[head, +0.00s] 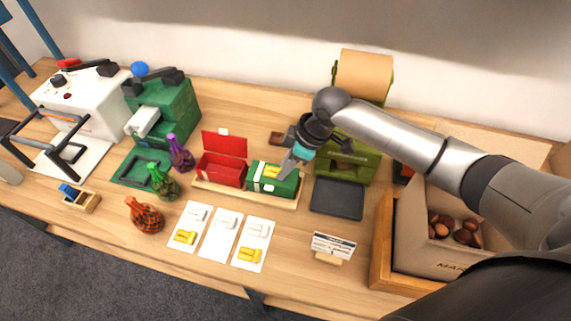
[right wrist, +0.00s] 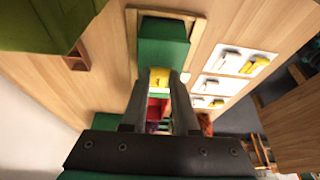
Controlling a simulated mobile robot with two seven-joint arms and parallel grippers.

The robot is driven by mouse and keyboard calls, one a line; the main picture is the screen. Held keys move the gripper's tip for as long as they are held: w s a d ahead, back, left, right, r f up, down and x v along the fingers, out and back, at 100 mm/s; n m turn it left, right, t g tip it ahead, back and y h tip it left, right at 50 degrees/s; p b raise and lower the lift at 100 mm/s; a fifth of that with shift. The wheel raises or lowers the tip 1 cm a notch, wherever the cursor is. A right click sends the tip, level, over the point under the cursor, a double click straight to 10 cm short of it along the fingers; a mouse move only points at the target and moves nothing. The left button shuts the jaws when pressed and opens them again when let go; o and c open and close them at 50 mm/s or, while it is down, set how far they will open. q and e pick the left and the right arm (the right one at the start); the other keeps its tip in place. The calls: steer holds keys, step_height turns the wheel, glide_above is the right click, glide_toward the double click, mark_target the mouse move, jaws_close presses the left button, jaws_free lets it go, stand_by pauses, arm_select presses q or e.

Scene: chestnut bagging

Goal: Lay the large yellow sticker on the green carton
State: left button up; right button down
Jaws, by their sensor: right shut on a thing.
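The green carton (head: 285,186) stands closed on a wooden tray, beside an open red carton (head: 221,170). My right gripper (head: 297,156) is just above the green carton, coming down from the right. It is shut on a yellow sticker (head: 271,171), which shows at the carton's top in the head view. In the right wrist view the yellow sticker (right wrist: 159,77) is between the fingertips, over the end of the green carton (right wrist: 163,50). I cannot tell whether the sticker touches the carton. My left gripper is not in view.
Three white sticker sheets (head: 221,234) lie in front; the left and right ones carry yellow stickers. A dark scale plate (head: 337,198) is right of the tray. Several bottles (head: 146,214) stand left. A crate (head: 382,258) holding a box of chestnuts is at right.

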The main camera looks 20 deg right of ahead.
steer(key=shift+p, duration=0.4)
stand_by(0.3)
steer(key=c, duration=0.6)
jaws_free()
step_height(320, 180, up, 7)
steer(key=p, duration=0.8)
steer(key=shift+f, duration=0.1)
stand_by(0.3)
